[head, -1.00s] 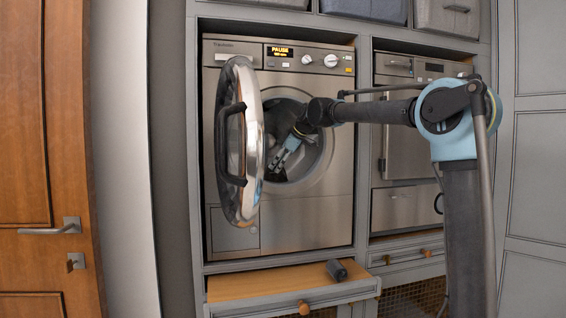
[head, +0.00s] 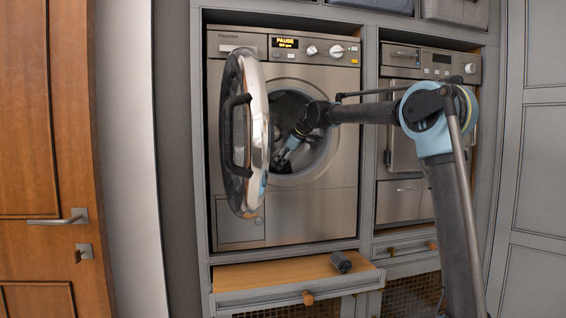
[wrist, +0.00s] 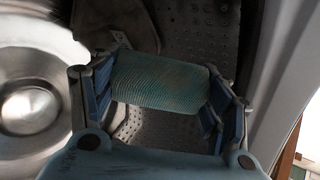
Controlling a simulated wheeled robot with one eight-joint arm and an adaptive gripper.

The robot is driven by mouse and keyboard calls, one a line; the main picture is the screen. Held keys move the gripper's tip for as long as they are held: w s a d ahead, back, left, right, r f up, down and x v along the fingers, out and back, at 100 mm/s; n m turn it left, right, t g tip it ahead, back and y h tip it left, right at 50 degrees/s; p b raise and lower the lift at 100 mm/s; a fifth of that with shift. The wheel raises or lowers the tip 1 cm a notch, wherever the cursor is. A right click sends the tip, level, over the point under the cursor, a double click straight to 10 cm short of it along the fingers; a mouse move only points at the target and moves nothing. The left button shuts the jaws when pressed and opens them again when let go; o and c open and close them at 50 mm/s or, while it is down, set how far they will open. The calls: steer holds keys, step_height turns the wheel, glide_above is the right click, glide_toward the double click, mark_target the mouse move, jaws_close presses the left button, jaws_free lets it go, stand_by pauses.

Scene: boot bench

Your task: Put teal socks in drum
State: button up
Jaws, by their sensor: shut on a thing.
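The teal socks (wrist: 158,82) are a ribbed roll between the two fingers of my gripper (head: 284,152) in the wrist view. My gripper is shut on them, one finger at each end of the roll. The drum (wrist: 195,30) shows behind the socks as dark perforated metal. In the head view my gripper reaches into the round opening of the washing machine (head: 312,215), and the socks cannot be made out there. The machine's door (head: 256,130) stands open to the left of the opening.
Grey-brown cloth (wrist: 115,20) lies in the drum beyond the socks. A dark grey roll (head: 341,262) lies on the wooden pull-out shelf (head: 270,273) below the machine. A second appliance (head: 405,203) stands to the right, behind my arm. The open door narrows the left side.

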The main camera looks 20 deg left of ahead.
steer(key=o, duration=1.1)
steer(key=v, duration=1.2)
steer(key=shift+d, duration=0.1)
